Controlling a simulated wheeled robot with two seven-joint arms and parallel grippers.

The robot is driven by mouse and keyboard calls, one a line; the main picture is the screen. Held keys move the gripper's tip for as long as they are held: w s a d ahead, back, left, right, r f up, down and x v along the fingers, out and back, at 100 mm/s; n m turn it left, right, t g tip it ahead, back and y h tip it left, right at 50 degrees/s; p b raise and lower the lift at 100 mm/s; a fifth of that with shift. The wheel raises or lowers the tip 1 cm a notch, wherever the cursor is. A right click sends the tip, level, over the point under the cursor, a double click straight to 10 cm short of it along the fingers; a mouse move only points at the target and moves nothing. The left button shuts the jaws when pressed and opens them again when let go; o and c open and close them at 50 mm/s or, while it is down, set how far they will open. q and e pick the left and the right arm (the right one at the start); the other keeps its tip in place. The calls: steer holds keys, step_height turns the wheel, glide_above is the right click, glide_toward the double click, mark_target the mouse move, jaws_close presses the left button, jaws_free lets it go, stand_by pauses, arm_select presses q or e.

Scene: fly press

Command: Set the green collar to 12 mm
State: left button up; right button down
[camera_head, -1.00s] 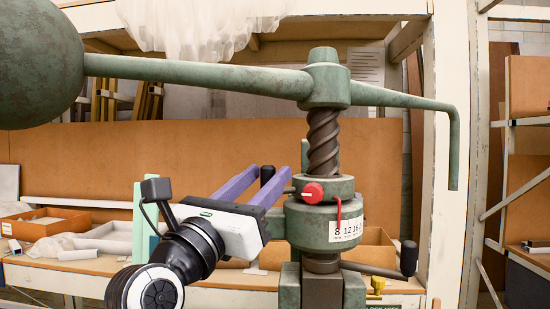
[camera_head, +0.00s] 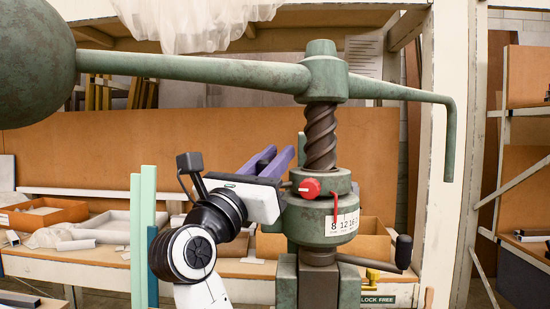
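The green collar (camera_head: 312,222) sits around the press screw and carries a white scale (camera_head: 342,224) reading 8, 12, 16 and on. A red pointer hangs over the scale near the 8. A red knob (camera_head: 309,188) is on the ring above. Two upright mint-green bars (camera_head: 148,205) at left look like my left gripper's fingers, pointing up, with no clear gap.
A lever with a black knob (camera_head: 404,250) sticks out right below the collar. A yellow knob (camera_head: 372,277) and a "LOCK FREE" plate (camera_head: 377,300) are under it. The long green press arm (camera_head: 195,68) crosses above. Trays (camera_head: 45,214) stand on the bench at left.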

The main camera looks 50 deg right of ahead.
steer(key=shift+s+a+f, duration=0.15)
steer(key=shift+s+a, duration=0.1)
steer(key=shift+s+a+b, duration=0.35)
steer(key=shift+s+b, duration=0.15)
steer(key=shift+s, duration=0.2)
